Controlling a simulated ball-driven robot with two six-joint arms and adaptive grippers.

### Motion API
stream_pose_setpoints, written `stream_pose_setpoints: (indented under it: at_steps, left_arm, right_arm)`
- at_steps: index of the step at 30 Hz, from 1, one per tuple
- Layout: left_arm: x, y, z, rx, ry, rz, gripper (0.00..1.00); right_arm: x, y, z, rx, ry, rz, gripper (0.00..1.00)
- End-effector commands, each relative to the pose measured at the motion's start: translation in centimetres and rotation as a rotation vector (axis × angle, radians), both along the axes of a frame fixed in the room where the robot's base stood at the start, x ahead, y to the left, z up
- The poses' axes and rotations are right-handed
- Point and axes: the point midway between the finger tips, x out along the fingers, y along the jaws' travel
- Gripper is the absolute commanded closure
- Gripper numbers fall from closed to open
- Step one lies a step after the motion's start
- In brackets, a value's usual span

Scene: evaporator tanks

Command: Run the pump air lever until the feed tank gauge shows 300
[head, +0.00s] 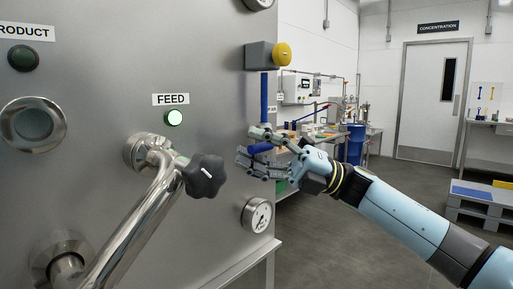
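The blue lever (264,95) hangs upright at the right edge of the steel panel, below a grey box with a yellow dome (281,54). A partly hidden label beside it ends in "AIR". My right gripper (244,142) is at the lever's lower end, its fingers apart and pointing left. A blue piece shows between the fingers; I cannot tell whether it is the lever's end or whether they touch it. A round white gauge (257,215) sits below the gripper; its reading is too small to make out. My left gripper is out of view.
A steel pipe with a black knob (204,176) juts out from the panel. A bench with equipment and a blue drum (356,144) stand behind. The floor at right is clear up to a pallet (480,205).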

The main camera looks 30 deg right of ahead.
Motion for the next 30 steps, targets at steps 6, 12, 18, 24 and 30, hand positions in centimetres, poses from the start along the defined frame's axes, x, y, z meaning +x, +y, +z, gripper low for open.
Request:
stream_pose_setpoints:
  at_steps: [6,12,18,24,30]
  left_arm:
    - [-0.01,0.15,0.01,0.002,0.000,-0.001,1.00]
    - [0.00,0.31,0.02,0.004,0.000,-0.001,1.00]
    - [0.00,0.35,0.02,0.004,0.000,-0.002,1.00]
    - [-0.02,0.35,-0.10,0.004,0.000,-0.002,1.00]
    - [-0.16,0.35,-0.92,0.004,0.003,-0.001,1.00]
  right_arm:
    - [-0.01,-0.02,-0.01,0.000,0.000,0.000,0.91]
    - [-0.01,-0.03,-0.01,0.000,0.000,0.000,1.00]
    - [-0.01,-0.03,-0.02,0.000,0.000,0.000,1.00]
    - [-0.01,-0.04,-0.11,-0.007,-0.002,0.000,1.00]
    - [0.00,-0.05,-0.67,-0.061,-0.023,0.001,1.00]
